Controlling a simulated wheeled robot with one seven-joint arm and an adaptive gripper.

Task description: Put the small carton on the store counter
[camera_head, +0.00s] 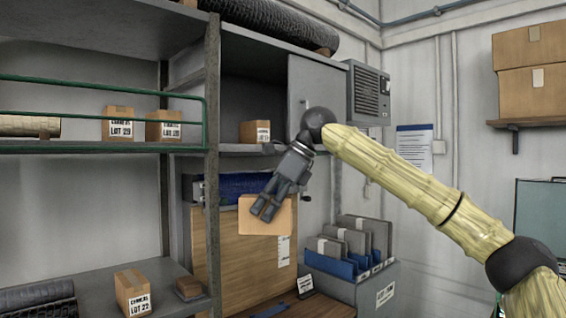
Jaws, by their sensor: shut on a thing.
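My gripper (266,209) points down and to the left, in front of the tall wooden panel under the cabinet. It is shut on a plain light-tan carton (284,220), which I take to be the small carton. The fingers cover part of its face, and no label shows on it. The carton is held in the air, above a brown wooden surface (322,307) at the bottom of the view, which looks like the store counter. Only a part of that counter shows.
A grey file box (362,290) with folders stands on the counter's right. A small sign (305,286) stands beside it. Labelled cartons sit on the left shelves (133,303) and in the open cabinet (255,132). A shelf post (212,150) rises left of my gripper.

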